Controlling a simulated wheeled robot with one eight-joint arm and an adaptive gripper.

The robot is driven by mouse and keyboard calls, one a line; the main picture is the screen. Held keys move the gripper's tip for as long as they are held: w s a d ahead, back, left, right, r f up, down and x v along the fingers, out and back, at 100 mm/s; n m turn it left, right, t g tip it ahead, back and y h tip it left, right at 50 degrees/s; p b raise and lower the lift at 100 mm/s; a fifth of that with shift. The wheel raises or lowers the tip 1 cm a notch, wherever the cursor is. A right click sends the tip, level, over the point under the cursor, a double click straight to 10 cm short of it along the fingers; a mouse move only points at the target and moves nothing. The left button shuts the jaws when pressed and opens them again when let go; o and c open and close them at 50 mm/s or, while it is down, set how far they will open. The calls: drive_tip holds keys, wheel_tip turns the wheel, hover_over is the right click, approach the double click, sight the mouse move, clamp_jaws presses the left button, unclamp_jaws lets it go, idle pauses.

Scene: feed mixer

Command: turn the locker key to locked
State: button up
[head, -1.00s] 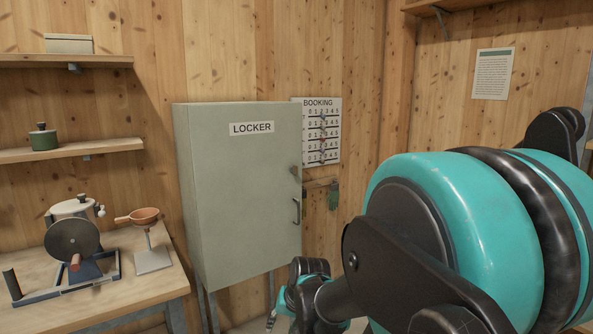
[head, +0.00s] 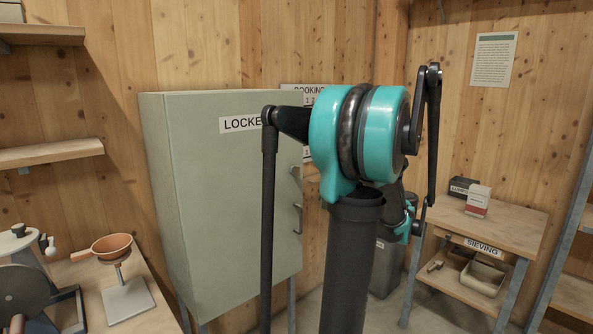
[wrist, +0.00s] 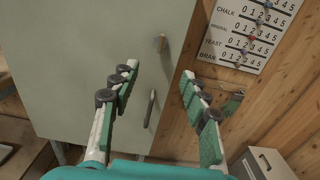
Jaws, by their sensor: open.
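The grey-green locker (head: 215,210) stands against the wood wall in the head view, its door closed. A small key or knob (wrist: 160,42) sits near the door's right edge in the wrist view, with the dark handle (wrist: 150,108) below it. The key also shows small in the head view (head: 296,171); which way it is turned is too small to tell. My gripper (wrist: 158,77) is open and empty, its two fingers spread in front of the locker's right edge. The key appears between and beyond the fingertips, apart from them. In the head view my arm partly hides the locker label and gripper.
The booking board (wrist: 245,32) hangs on the wall right of the locker, with hooks (wrist: 232,103) below it. A workbench (head: 150,308) with a mill and copper bowl stands at left. The sieving table (head: 510,222) stands at right. A grey bin (head: 384,270) is behind my arm.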

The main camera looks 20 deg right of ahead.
sight(299, 171)
drive_tip(key=x, duration=1.7)
drive_tip(key=shift+w, duration=0.15)
drive_tip(key=shift+c, duration=0.5)
clamp_jaws()
